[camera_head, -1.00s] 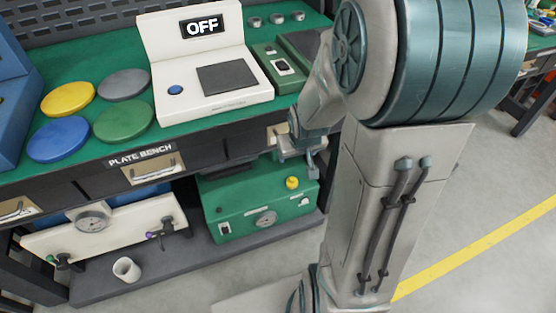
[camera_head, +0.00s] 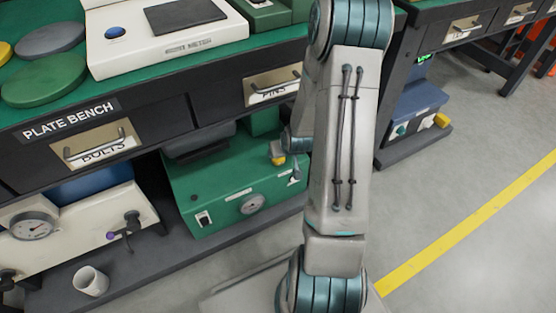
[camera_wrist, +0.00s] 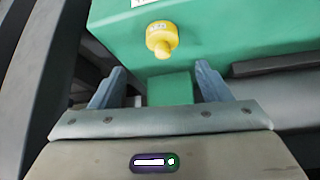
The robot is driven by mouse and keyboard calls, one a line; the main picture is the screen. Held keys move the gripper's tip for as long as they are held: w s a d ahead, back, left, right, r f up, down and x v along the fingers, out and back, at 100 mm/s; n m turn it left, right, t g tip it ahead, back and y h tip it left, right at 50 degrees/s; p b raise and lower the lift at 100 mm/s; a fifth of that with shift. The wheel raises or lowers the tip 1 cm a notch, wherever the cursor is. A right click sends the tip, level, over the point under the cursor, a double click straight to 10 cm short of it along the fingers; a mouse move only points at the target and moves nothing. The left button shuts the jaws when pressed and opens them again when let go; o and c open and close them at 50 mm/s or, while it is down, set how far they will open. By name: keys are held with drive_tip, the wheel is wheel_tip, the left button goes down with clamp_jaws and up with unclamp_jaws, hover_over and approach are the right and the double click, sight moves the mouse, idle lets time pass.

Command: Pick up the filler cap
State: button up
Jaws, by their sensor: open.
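The yellow filler cap (camera_wrist: 161,37), a round knob with a small stem and faint lettering, sits on the green unit (camera_wrist: 225,27) under the bench. In the wrist view it lies just beyond my fingertips, roughly centred between them. My gripper (camera_wrist: 160,69) is open and empty, with one blue-grey finger on each side and the cap apart from both. In the head view the yellow cap (camera_head: 278,159) shows only partly beside my arm, and a grey part covers its upper side. My arm hides most of my gripper there.
The plate bench (camera_head: 150,110) overhangs the green unit, with drawers just above it. A white gauge unit (camera_head: 70,235) and a white cup (camera_head: 91,281) are at left on the lower shelf. Another yellow knob (camera_head: 441,120) is on a blue unit at right.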

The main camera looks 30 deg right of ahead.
sight(282, 166)
drive_tip(key=b+x, duration=0.1)
drive_tip(key=x, duration=0.3)
drive_tip(key=shift+f, duration=0.15)
drive_tip(key=b+x, duration=0.3)
drive_tip(key=x, duration=0.2)
drive_tip(key=shift+w+a, duration=0.1)
drive_tip(key=shift+w, duration=0.1)
drive_tip(key=shift+r, duration=0.2)
drive_tip(key=c, duration=1)
